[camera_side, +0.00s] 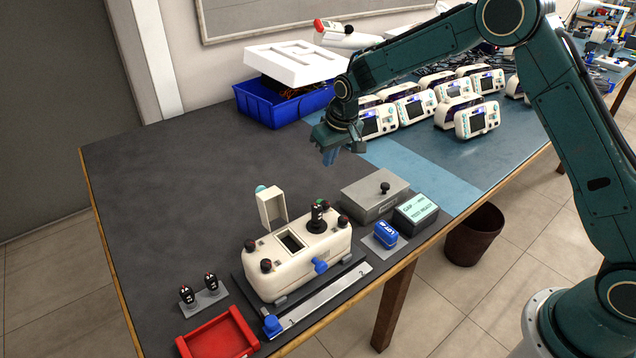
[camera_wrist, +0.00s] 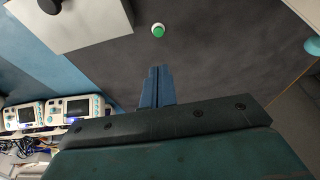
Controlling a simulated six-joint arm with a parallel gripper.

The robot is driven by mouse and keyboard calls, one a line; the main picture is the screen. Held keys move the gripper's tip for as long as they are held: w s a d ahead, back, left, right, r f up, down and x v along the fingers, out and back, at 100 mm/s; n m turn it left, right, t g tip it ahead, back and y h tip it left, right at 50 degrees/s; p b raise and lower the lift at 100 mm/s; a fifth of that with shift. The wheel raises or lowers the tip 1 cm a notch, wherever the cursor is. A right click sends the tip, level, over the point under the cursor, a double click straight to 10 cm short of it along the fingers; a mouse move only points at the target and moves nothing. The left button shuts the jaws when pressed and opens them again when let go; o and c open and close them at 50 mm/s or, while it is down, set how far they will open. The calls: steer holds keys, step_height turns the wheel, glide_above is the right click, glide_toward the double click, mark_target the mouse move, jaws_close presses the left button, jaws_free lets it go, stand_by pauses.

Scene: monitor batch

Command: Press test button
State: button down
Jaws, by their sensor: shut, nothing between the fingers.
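A small round button with a green top and pale rim (camera_wrist: 158,30) shows in the wrist view against the dark bench, ahead of my fingertips and apart from them. I cannot surely match it in the side view. There, a white test fixture (camera_side: 283,272) stands on the bench with dark corner knobs, an open lid (camera_side: 271,206) and a black post with green on it (camera_side: 317,215). My gripper (camera_side: 330,158) hangs above the bench behind the fixture, touching nothing. Its blue fingers are shut together and empty in the wrist view (camera_wrist: 156,78).
A grey box with a black knob (camera_side: 372,197) and a small display (camera_side: 416,211) stand right of the fixture. A red tray (camera_side: 219,339) is in front. Several monitors (camera_side: 412,107) and a blue bin (camera_side: 283,100) stand behind. The bench's left side is clear.

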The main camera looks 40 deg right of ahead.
glide_above(319, 200)
steer(key=s, duration=0.1)
steer(key=f, duration=1.1)
steer(key=shift+s+f, duration=0.2)
steer(key=shift+f, duration=1.05)
